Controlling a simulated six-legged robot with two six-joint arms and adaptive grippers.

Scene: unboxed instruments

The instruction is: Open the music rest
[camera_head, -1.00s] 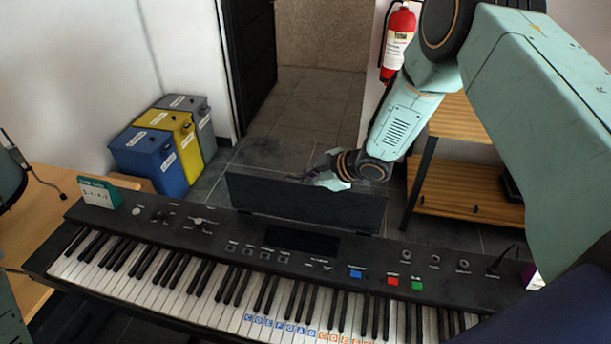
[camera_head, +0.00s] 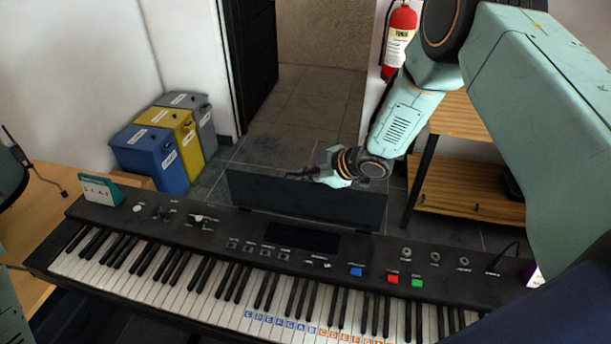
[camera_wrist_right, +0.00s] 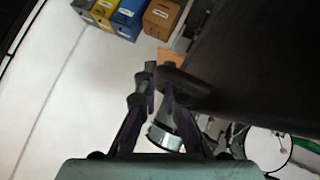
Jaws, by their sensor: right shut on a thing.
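The music rest (camera_head: 255,199) is a long dark panel standing up along the back edge of the black keyboard (camera_head: 225,222). In the right wrist view it is the large dark surface (camera_wrist_right: 255,60) on the right. My right gripper (camera_head: 308,174) reaches the panel's top edge near its middle, coming from the right. In the wrist view its fingertips (camera_wrist_right: 165,78) are closed at the panel's edge, so it is shut on the music rest. The exact contact is partly hidden by the fingers. My left gripper is not in view.
Blue, yellow and grey bins (camera_head: 165,143) stand on the floor behind left. A small green-and-white card (camera_head: 100,190) stands on the keyboard's left end. A wooden shelf (camera_head: 465,187) and a red fire extinguisher (camera_head: 399,40) are behind right. Open floor lies behind the panel.

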